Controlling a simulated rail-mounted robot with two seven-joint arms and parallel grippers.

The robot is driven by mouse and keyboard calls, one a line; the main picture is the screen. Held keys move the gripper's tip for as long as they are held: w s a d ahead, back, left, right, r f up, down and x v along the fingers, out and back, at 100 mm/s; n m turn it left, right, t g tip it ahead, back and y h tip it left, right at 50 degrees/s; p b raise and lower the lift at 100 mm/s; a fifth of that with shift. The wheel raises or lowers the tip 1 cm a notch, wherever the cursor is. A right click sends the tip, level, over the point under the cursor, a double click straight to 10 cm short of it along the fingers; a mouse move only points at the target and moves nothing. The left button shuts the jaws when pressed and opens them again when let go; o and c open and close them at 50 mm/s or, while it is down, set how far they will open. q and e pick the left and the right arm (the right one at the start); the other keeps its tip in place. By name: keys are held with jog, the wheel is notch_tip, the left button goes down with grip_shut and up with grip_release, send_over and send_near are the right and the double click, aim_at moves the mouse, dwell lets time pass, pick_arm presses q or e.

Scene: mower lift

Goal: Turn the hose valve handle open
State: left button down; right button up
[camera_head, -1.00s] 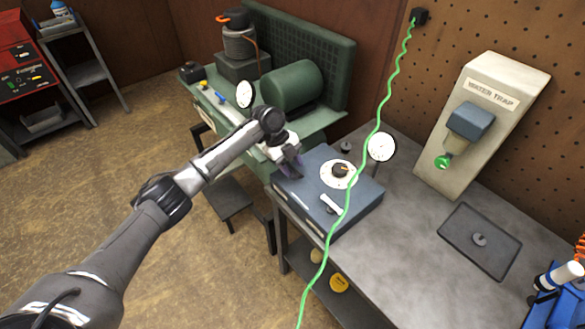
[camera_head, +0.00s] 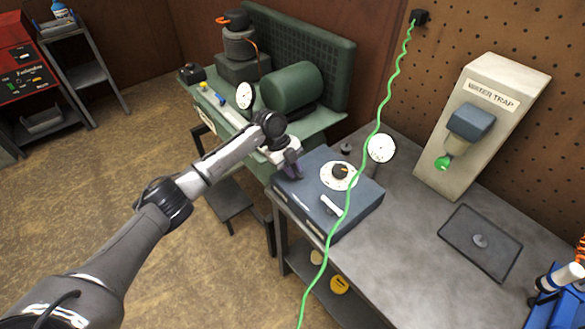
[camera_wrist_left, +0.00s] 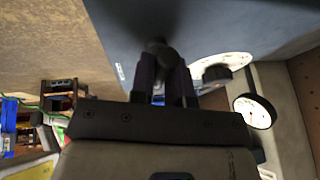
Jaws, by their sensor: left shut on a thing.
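My left gripper (camera_head: 293,172) is at the back left corner of a blue box (camera_head: 345,210). In the left wrist view, its two dark purple fingers (camera_wrist_left: 163,82) are shut on a dark rounded handle (camera_wrist_left: 157,48), which sticks out between them. I take this as the valve handle; the fingers and my wrist hide most of it, so its angle cannot be told. The box's white dial (camera_head: 338,175) with a dark knob is to the right of the gripper, apart from it. My right gripper is not in view.
A green hose (camera_head: 360,165) hangs across the front of the box. A round gauge (camera_head: 381,148) stands behind it. A green compressor tank (camera_head: 291,86) is at the back left. A grey tray (camera_head: 480,240) lies on the right of the grey bench (camera_head: 410,215).

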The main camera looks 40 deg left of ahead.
pick_arm(q)
jog(key=shift+r+p, duration=0.15)
jog(key=shift+p, duration=0.3)
jog(key=n+t+p, duration=0.1)
jog(key=n+p, duration=0.1)
jog(key=p, duration=0.2)
jog(key=n+t+y+p, duration=0.1)
jog(key=n+p, duration=0.2)
jog(key=p, duration=0.1)
jog(key=n+p, duration=0.2)
jog(key=p, duration=0.2)
jog(key=shift+s+d+r+n+t+y, duration=0.2)
jog(key=shift+r+n+t+y, duration=0.1)
jog(key=shift+t+y, duration=0.1)
jog(key=n+y+p, duration=0.1)
jog(key=n+p, duration=0.2)
jog(key=p, duration=0.1)
jog(key=n+t+y+p, duration=0.1)
jog(key=n+p, duration=0.3)
jog(key=shift+d+f+y+p, duration=0.15)
jog(key=shift+y+p, duration=0.25)
jog(key=shift+f+n+y+p, duration=0.15)
jog(key=shift+n+y+p, duration=0.35)
jog(key=shift+n+p, duration=1)
jog(key=shift+n, duration=0.2)
jog(key=shift+f, duration=0.1)
jog(key=c, duration=1.3)
grip_release()
jog(key=shift+o, duration=0.9)
jog(key=shift+y, duration=0.3)
